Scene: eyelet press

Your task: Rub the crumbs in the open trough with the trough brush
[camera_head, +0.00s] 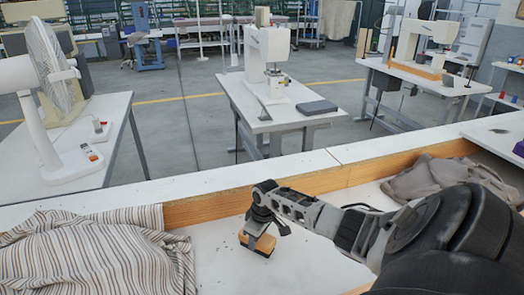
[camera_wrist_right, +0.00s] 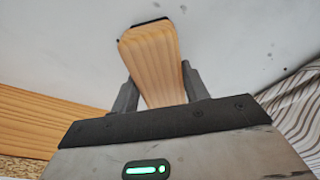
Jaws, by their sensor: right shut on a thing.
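The trough brush (camera_head: 264,246) is a light wooden block. My right gripper (camera_head: 257,230) is shut on it, low over the white floor of the open trough (camera_head: 215,262). In the right wrist view the brush (camera_wrist_right: 150,55) stands out between the two dark fingers of the gripper (camera_wrist_right: 158,80), with a dark strip at its far end. I cannot tell whether it touches the floor. A few small dark specks, likely crumbs (camera_wrist_right: 240,27), lie on the white surface beside the brush. My left gripper is not in view.
A wooden wall (camera_head: 205,208) bounds the trough at the back. A striped cloth (camera_head: 95,255) lies to the left and a grey-brown cloth (camera_head: 440,178) to the right. Bare trough floor lies between them around the brush. A white fan (camera_head: 45,90) and sewing machines stand beyond.

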